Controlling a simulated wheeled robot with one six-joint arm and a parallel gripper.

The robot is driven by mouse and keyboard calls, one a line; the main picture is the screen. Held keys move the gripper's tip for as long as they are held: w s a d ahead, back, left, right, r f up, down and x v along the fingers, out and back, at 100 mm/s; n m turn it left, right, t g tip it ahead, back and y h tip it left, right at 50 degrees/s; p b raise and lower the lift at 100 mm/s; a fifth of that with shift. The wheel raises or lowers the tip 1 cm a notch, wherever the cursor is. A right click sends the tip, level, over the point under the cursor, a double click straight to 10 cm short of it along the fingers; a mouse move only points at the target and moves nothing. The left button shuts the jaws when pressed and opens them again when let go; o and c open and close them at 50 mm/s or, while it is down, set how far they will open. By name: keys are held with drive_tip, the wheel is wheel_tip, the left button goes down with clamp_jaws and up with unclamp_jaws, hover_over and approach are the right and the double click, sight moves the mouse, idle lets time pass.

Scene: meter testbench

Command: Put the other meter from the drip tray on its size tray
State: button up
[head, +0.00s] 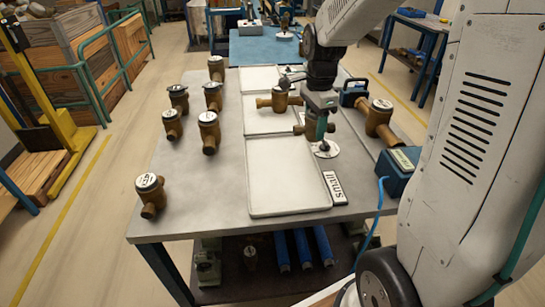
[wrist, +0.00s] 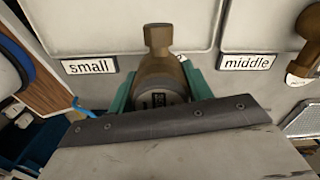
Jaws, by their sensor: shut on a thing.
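My gripper (head: 318,135) is shut on a brass meter (wrist: 158,68), whose pipe end points toward the trays in the wrist view. In the head view the meter is mostly hidden by the fingers; a brass end (head: 299,130) shows at their left. The gripper is at the trays' right side. The small tray (head: 285,200) is bare, with its "small" label (wrist: 89,66). The "middle" label (wrist: 247,62) is right of the held meter in the wrist view. Another brass meter (head: 272,102) lies on a tray farther back. I cannot clearly identify the drip tray.
Several brass meters (head: 209,131) stand on the table's left. A larger brass meter (head: 378,118) and a blue box (head: 397,166) with a cable are at the right. Bare tabletop surrounds the left meters.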

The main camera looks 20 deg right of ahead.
drive_tip(key=a, duration=0.5)
drive_tip(key=a+f, duration=0.1)
drive_tip(key=a, duration=0.4)
drive_tip(key=s+a, duration=0.1)
drive_tip(key=a, duration=0.4)
drive_tip(key=shift+s+f, duration=0.1)
drive_tip(key=shift+f, duration=1.85)
drive_tip(key=shift+f, duration=0.1)
drive_tip(key=o, duration=1.3)
drive_tip(key=shift+d, duration=0.1)
